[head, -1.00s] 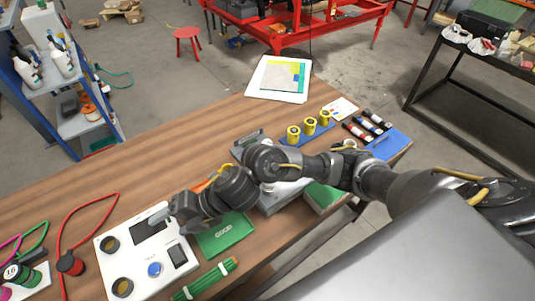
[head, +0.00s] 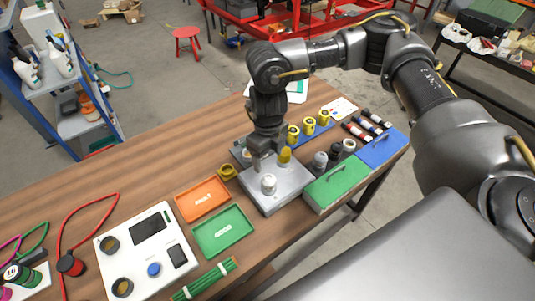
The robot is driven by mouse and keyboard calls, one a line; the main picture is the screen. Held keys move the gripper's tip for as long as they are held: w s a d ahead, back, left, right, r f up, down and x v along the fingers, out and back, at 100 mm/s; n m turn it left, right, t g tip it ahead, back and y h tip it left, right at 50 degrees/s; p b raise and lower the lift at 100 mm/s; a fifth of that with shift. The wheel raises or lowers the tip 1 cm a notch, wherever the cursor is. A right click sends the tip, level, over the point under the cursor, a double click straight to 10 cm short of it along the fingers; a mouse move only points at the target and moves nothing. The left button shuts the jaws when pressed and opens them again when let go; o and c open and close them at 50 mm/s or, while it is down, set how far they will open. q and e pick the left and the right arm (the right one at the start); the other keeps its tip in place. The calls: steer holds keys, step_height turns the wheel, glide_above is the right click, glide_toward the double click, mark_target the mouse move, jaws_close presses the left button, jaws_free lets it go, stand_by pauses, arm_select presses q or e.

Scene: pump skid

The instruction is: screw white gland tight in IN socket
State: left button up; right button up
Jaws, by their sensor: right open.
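The white gland (head: 268,185) stands upright on top of the grey metal block (head: 272,203), toward its front. A yellow fitting (head: 285,155) stands at the block's back. My right gripper (head: 259,164) points down just behind the white gland, with its fingers open. It looks apart from the gland, and I see nothing between its fingers. The IN socket's label cannot be read, and I cannot tell how deep the gland sits. My left gripper is not in view.
Left of the block are a yellow ring (head: 227,172), an orange tray (head: 203,198) and a green tray (head: 223,232). Right of it are a green lidded box (head: 336,183), a blue box (head: 383,148) and several small fittings. Yellow cylinders (head: 309,127) stand behind.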

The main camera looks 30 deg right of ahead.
mark_target(268, 177)
step_height(268, 177, down, 9)
steer(key=p, duration=0.2)
steer(key=shift+p, duration=0.35)
steer(key=shift+f, duration=0.75)
steer(key=c, duration=1)
steer(key=shift+r+m+p, duration=0.15)
steer(key=shift+m+p, duration=0.95)
steer(key=shift+m, duration=0.1)
steer(key=shift+c, duration=0.2)
steer(key=shift+m+p, duration=0.6)
steer(key=shift+m, duration=0.5)
